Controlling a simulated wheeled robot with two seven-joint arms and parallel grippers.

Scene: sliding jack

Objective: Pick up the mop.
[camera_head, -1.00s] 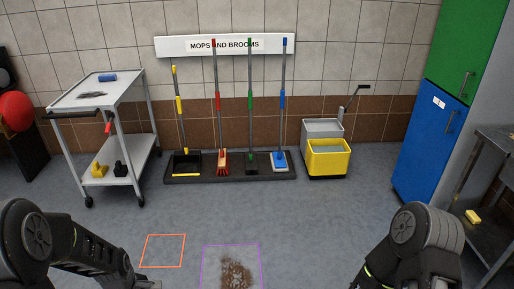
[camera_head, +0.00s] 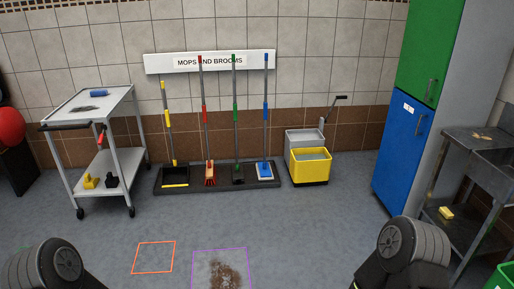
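The tool with a blue handle and a flat blue-and-white head looks like the mop (camera_head: 266,118). It stands upright at the right end of a dark floor tray (camera_head: 221,181), under the "MOPS AND BROOMS" sign (camera_head: 210,61). To its left stand a green-handled tool (camera_head: 236,118) with a dark head, a red broom (camera_head: 205,118) and a yellow-handled dustpan (camera_head: 168,123). Only parts of my two arms show at the bottom corners, well short of the tools. Both grippers are out of view.
A yellow and grey mop bucket (camera_head: 310,168) stands right of the tray. A white cart (camera_head: 128,128) is at left. Blue and green cabinets (camera_head: 400,150) and a metal table (camera_head: 470,150) are at right.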

